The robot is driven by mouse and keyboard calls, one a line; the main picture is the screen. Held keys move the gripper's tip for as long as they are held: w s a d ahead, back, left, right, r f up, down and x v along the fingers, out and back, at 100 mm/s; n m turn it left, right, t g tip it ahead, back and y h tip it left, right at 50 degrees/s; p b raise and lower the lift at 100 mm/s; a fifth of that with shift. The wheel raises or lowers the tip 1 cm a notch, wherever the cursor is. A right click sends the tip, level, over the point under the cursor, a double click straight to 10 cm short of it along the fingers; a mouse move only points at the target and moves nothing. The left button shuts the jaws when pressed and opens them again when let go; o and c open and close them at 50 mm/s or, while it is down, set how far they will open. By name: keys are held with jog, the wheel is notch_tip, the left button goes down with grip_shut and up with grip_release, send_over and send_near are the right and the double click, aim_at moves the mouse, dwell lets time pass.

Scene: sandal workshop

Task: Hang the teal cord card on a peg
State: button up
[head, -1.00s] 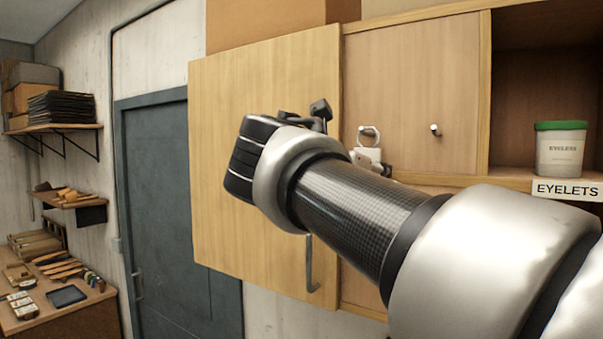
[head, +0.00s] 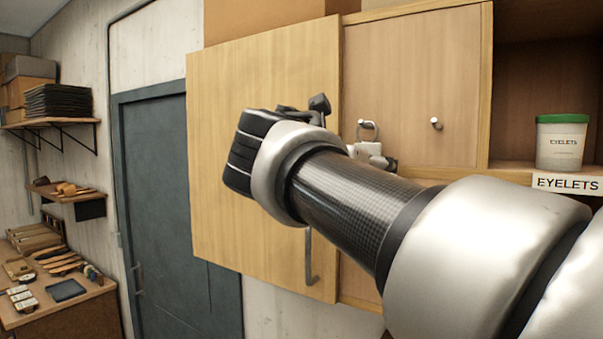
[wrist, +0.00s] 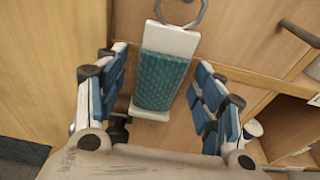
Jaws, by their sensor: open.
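The teal cord card (wrist: 162,75) is a white card wrapped in teal cord, with a grey ring at its top. In the wrist view it hangs upright between my fingers, with a gap on each side. In the head view its ring (head: 367,131) is around a peg on the cabinet panel, and only part of the white card shows beside my wrist. My gripper (wrist: 160,70) is open around the card; in the head view my arm hides most of the gripper and the cord. A second, bare peg (head: 436,124) is to the right.
An open wooden cabinet door (head: 225,190) with a hooked handle (head: 310,262) is behind my wrist. An open shelf at right holds an eyelets jar (head: 562,143). A workbench (head: 62,310) and a grey door (head: 155,190) are at left.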

jog(key=v, duration=0.7)
jog(key=s+d+f+m+g+y+b, duration=0.1)
jog(key=s+d+f+m+g+b, duration=0.2)
jog(key=f, duration=0.8)
jog(key=s+d+f+m+g+y+b, duration=0.15)
jog(key=s+f+m+b, duration=0.3)
jog(key=f, duration=0.65)
jog(key=s+d+f+m+g+y+b, duration=0.1)
jog(key=s+d+f+m+y+b, duration=0.25)
jog(key=f, duration=0.75)
jog(key=s+a+f+m+g+y+b, duration=0.1)
jog(key=s+f+m+b, duration=0.4)
jog(key=f+m, duration=0.4)
jog(key=s+a+f+m+g+y+b, duration=0.2)
jog(key=s+f+m+b, duration=0.3)
jog(key=f, duration=1.3)
jog(key=s+m, duration=0.3)
jog(key=shift+f+m, duration=0.3)
jog(key=shift+m, duration=0.1)
jog(key=shift+a, duration=0.1)
